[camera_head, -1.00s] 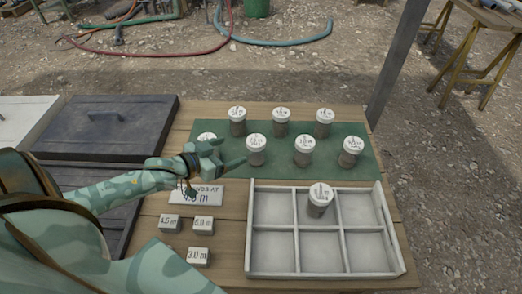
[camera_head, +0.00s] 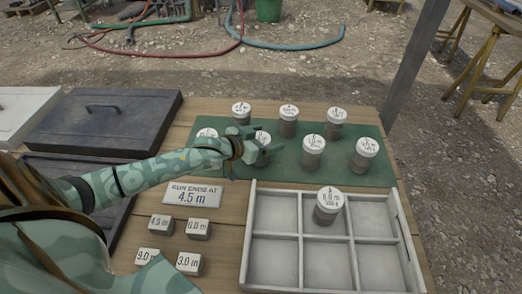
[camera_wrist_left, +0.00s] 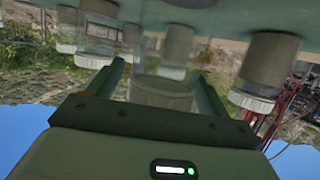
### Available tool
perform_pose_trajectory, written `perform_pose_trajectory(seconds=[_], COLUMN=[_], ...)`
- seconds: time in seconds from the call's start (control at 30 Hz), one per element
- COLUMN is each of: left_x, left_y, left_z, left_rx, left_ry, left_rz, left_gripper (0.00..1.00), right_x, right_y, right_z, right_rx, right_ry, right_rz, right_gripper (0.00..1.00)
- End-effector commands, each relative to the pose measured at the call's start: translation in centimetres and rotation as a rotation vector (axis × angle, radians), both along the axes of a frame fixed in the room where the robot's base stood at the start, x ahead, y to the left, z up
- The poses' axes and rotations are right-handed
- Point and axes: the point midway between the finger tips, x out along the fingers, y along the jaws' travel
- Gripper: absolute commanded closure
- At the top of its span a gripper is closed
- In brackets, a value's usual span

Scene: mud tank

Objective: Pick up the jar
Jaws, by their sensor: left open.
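Several grey jars with white labelled lids stand upright on a green mat (camera_head: 225,166). My left gripper (camera_head: 257,149) is open at a front-row jar (camera_head: 262,137), with part of that jar hidden behind it. In the left wrist view, which looks upside down, a jar (camera_wrist_left: 160,92) shows between the two spread fingers (camera_wrist_left: 158,75). I cannot tell whether the fingers touch it. To its right on the mat stand a jar (camera_head: 313,152) and another (camera_head: 365,154). My right gripper is not in view.
The tray's other compartments look empty. A card reading "RUN ENDS AT 4.5 m" (camera_head: 192,193) lies left of the tray, near several small marked blocks (camera_head: 198,229). A dark lidded box (camera_head: 104,122) stands at left. A grey post (camera_head: 413,68) rises behind the table.

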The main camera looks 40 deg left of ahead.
Motion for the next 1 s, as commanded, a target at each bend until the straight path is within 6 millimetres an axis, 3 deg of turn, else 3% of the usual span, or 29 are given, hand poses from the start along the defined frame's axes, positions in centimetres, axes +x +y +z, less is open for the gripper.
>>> perform_pose_trajectory(seconds=[0.07, 0.27, 0.67, 0.83, 1.0], left_x=[0.0, 0.0, 0.0, 0.0, -2.5], left_y=[0.0, 0.0, 0.0, 0.0, -2.4], left_z=[0.1, 0.1, 1.1, 4.2, 8.3], left_rx=[0.000, 0.000, 0.000, 0.000, -0.006], left_ry=[-0.001, -0.001, -0.005, -0.010, -0.011], left_rz=[0.000, 0.000, 0.000, -0.001, -0.003], left_gripper=[0.21, 0.77, 0.77, 0.77, 0.77], right_x=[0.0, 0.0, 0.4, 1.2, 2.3], right_y=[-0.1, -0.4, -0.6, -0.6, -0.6], right_z=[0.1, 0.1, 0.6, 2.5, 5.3], right_rx=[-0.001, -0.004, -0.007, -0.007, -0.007], right_ry=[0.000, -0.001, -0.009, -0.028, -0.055], right_rz=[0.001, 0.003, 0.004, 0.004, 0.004], right_gripper=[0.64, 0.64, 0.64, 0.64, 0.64])
